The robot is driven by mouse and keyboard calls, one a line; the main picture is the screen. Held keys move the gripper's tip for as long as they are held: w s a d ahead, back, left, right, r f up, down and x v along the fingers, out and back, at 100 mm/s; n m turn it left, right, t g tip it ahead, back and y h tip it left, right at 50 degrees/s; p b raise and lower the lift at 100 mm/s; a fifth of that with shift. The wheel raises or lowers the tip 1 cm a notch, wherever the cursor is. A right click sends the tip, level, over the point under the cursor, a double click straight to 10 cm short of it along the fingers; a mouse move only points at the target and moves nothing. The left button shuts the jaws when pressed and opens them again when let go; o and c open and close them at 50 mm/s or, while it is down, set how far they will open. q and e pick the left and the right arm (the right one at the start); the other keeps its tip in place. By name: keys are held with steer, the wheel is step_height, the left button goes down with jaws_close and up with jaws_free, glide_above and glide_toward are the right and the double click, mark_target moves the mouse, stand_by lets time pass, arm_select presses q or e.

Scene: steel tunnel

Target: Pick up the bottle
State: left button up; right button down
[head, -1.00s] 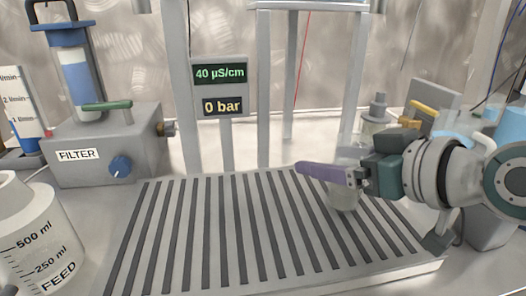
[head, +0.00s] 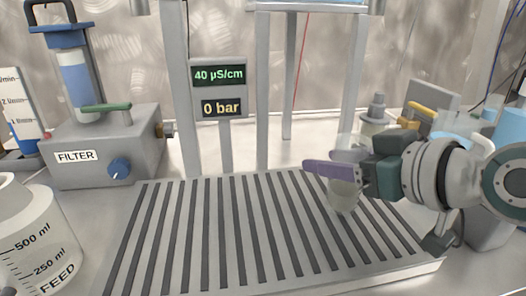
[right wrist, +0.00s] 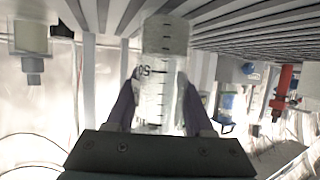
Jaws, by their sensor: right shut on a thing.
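A clear bottle (head: 343,194) with a translucent body is at the right part of the slatted tray (head: 136,264). It looks upright, with its bottom at or just above the slats; I cannot tell whether it touches them. My right gripper (head: 333,165) comes in from the right, its purple fingers around the bottle's upper part and shut on it. In the right wrist view the bottle (right wrist: 157,98), with black scale marks and an upside-down number, sits between the two fingers (right wrist: 158,100). My left gripper is not in view.
A white FEED bottle (head: 38,245) stands at the front left. A grey FILTER box (head: 100,148) is behind it. A display post (head: 219,100) reads 40 µS/cm and 0 bar. Grey and yellow equipment (head: 428,105) stands behind my right arm. The tray's left and middle are clear.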

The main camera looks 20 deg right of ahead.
step_height(320, 180, up, 10)
steer(key=p, duration=0.4)
stand_by(0.5)
